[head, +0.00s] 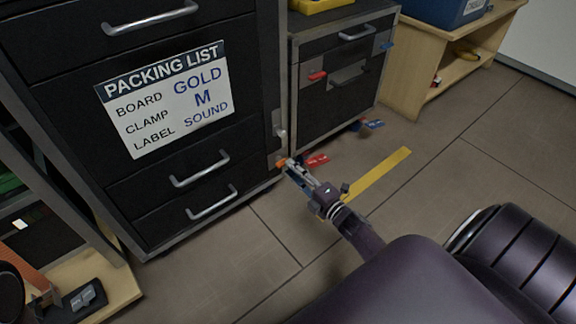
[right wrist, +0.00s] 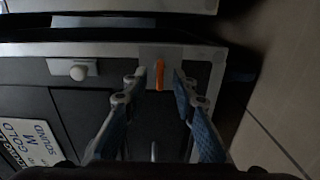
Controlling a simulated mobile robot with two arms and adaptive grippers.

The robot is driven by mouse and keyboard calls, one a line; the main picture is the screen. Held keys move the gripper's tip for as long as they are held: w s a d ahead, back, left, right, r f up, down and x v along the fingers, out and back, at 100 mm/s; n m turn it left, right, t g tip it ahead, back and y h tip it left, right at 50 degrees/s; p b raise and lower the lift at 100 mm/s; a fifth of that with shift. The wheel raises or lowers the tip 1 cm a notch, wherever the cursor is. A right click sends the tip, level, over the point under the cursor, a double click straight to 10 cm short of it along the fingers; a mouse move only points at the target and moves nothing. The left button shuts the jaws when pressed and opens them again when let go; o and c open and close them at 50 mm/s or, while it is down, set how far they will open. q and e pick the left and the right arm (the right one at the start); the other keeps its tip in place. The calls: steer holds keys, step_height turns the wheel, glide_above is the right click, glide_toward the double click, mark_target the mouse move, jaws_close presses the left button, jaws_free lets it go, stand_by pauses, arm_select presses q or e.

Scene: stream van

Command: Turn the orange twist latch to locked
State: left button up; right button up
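The orange twist latch (head: 282,162) is on the right front edge of the black cabinet (head: 140,195), low down. In the right wrist view the latch (right wrist: 159,75) is a short orange bar on a grey plate, lying lengthwise between my fingertips. My right gripper (head: 291,166) is at the latch, its fingers parted on either side of it. Narrow gaps show between the bar and both fingertips, so it does not look clamped. The latch's locked and unlocked marks cannot be made out.
A packing list sign (head: 165,98) is on the cabinet front, with silver drawer handles (head: 200,168) around it. A pale knob (right wrist: 78,71) is near the latch. A second cabinet (head: 340,75) with red and blue tags stands behind. Floor with a yellow strip (head: 377,174) lies to the right.

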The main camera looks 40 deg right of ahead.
steer(key=s, duration=0.8)
steer(key=shift+s+d, duration=0.4)
